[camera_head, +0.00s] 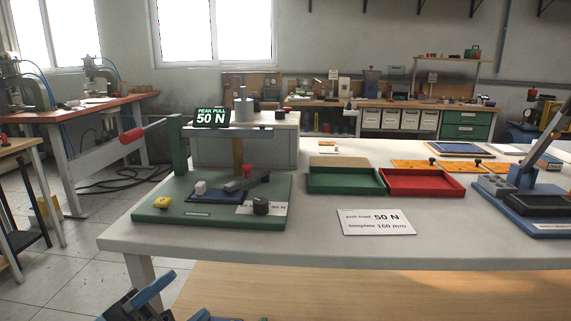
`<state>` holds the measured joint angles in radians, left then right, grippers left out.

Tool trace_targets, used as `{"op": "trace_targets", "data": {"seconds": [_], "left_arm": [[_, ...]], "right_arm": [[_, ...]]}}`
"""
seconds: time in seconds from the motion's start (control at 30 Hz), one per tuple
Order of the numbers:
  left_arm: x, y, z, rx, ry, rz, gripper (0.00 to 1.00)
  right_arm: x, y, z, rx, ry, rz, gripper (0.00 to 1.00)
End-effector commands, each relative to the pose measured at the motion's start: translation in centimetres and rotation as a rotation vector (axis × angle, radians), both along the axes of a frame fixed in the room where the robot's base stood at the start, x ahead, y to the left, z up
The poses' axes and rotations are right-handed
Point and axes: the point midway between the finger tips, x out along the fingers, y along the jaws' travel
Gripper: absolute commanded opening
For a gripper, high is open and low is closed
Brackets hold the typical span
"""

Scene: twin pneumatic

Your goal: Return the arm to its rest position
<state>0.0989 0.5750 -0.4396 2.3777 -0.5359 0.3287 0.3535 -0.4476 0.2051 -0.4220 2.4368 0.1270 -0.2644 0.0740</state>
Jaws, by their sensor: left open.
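My left gripper (142,298) shows at the bottom left edge of the head view, low in front of the table. It is open and nothing shows between its fingers. Its blue and dark parts are partly cut off by the frame's lower edge. It is apart from the white table (330,247) and from the green test stand (210,212) on it. My right gripper is not in view.
The green stand has a red-handled lever (132,135) reaching out left and a "50 N" display (212,117). A green tray (345,189), a red tray (422,192) and a label card (376,222) lie to its right. A blue lever press (524,180) stands far right.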

Motion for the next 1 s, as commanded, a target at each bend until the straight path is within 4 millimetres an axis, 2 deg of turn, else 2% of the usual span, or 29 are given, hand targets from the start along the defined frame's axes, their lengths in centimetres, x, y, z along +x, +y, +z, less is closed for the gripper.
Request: {"op": "trace_targets", "data": {"seconds": [0.1,0.2,0.37,0.57,0.6,1.0], "left_arm": [[0.2,0.1,-3.0,-0.186,0.305,0.056,0.53],[0.1,0.1,-5.9,-0.290,0.533,0.099,0.53],[-0.9,-0.2,-10.3,-0.398,0.834,0.138,0.53],[-3.2,-1.3,-14.9,-0.486,1.154,0.153,0.53],[-2.8,-1.1,-13.4,-0.470,1.148,0.168,0.53],[-1.8,0.3,-10.8,-0.375,1.267,0.330,0.53]], "right_arm": [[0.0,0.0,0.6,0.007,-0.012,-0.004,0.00],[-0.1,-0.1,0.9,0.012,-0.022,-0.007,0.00],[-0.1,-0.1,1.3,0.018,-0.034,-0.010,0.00],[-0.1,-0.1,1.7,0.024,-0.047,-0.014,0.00],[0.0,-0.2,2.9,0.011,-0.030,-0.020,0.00],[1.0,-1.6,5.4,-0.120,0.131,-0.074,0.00]]}}
